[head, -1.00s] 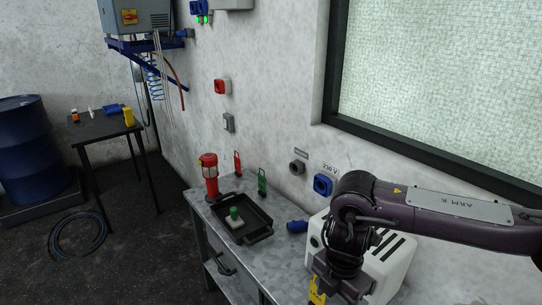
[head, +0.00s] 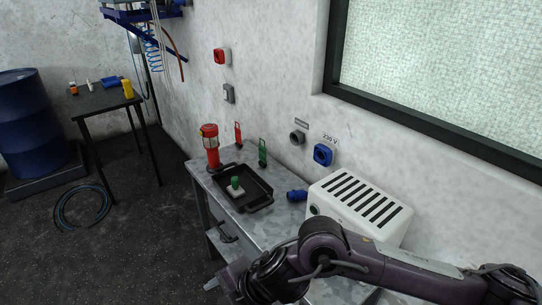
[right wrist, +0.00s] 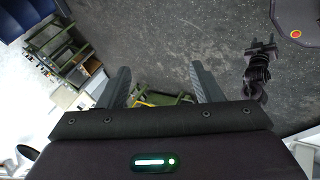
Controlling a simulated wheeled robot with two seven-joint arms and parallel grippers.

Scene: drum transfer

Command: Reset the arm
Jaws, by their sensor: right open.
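My right arm (head: 400,266) reaches in from the lower right of the head view, low in front of the bench. My right gripper (right wrist: 162,86) is open in the right wrist view, with its two fingers well apart and nothing between them. Beyond the fingers lie the dark floor and some green and yellow framework, out of reach. A dark jointed shape (right wrist: 258,70) at the right of the wrist view looks like my left arm; its jaws are too small to read. The left arm is outside the head view.
The bench (head: 212,187) carries a red lantern (head: 211,148), a black tray (head: 256,201), a blue plug (head: 297,195) and a white vented box (head: 358,202). A side table (head: 103,99) and a blue drum (head: 26,125) stand left. A coiled cable (head: 81,206) lies on open floor.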

